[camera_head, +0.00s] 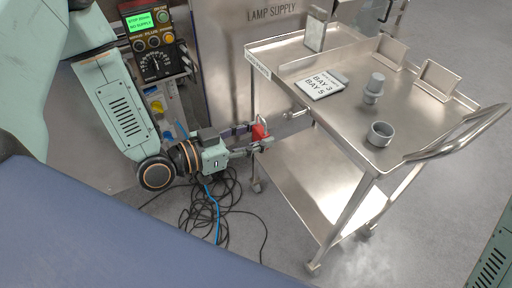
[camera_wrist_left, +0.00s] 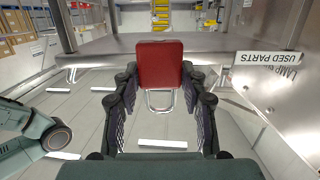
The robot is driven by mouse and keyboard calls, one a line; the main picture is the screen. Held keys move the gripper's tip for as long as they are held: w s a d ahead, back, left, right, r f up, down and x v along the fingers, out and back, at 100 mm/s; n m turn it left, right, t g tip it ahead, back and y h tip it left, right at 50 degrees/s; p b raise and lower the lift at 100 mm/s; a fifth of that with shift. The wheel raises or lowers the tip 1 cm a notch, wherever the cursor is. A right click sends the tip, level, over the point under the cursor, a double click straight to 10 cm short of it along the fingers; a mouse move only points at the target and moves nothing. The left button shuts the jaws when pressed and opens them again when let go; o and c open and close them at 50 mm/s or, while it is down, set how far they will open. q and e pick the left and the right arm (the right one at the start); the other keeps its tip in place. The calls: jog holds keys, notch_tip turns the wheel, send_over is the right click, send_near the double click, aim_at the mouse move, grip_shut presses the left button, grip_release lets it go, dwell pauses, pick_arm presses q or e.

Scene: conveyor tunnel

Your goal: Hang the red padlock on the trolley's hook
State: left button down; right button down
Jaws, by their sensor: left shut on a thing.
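The red padlock (camera_head: 260,132) is in my left gripper (camera_head: 258,143), with its metal shackle above the red body in the head view. The gripper is shut on it; in the left wrist view the fingers (camera_wrist_left: 160,82) grip both sides of the red padlock body (camera_wrist_left: 159,62). The steel trolley (camera_head: 351,160) stands to the right. A small metal fitting (camera_head: 295,114), which looks like the hook, sticks out from the trolley's near top edge. The padlock is left of it and apart from it in the head view. My right gripper is not in view.
The trolley top holds a sign card (camera_head: 320,85), a grey stepped cylinder (camera_head: 374,87) and a grey ring (camera_head: 380,134). A control panel (camera_head: 153,45) with a green screen stands behind my left arm. Dark cables (camera_head: 222,207) lie on the floor below the gripper.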

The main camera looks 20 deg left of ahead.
pick_arm(q)
jog(key=shift+w+d+f, duration=0.1)
jog(key=shift+d+f, duration=0.2)
jog(key=shift+b+x, duration=1)
jog(key=shift+b, duration=0.15)
jog(key=shift+w+d+r+b, duration=0.15)
jog(key=shift+w+d+b, duration=0.15)
jog(key=shift+w, duration=0.25)
jog(key=shift+d, duration=0.15)
jog(key=shift+w, duration=0.1)
